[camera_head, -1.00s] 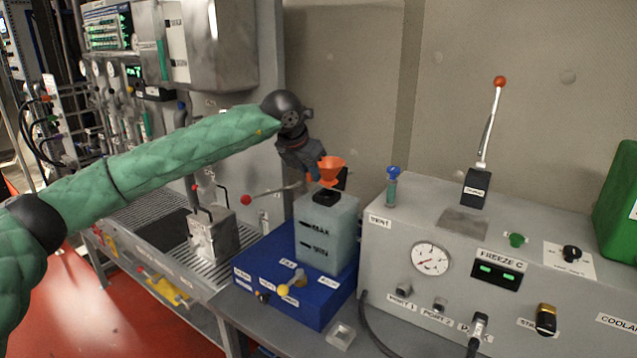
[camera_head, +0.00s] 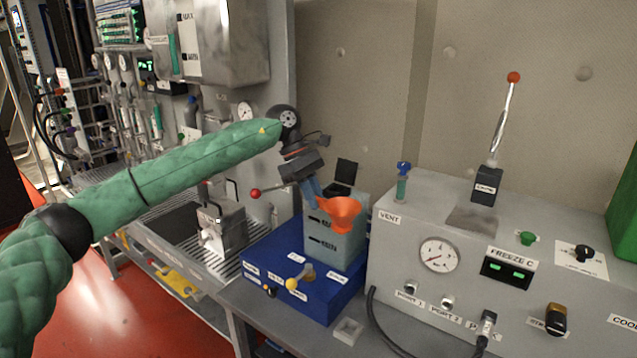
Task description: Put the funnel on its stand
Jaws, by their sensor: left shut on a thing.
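The orange funnel (camera_head: 341,212) is in the grip of my left gripper (camera_head: 317,196). It is in front of the upper part of the translucent tank (camera_head: 332,250) marked MAX and MIN, clear of the tank's opening. My left gripper is shut on the funnel's left side, and its fingers are partly hidden behind the funnel. A small pale square holder (camera_head: 347,331) lies on the bench below, in front of the blue base; it may be the funnel's stand. My right gripper is not in view.
The tank's black cap (camera_head: 346,172) stands open at its top. The tank sits on a blue base (camera_head: 315,294) with a yellow knob (camera_head: 291,284). A grey console (camera_head: 420,285) stands at the right, with a black hose (camera_head: 372,315) beside the pale holder.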

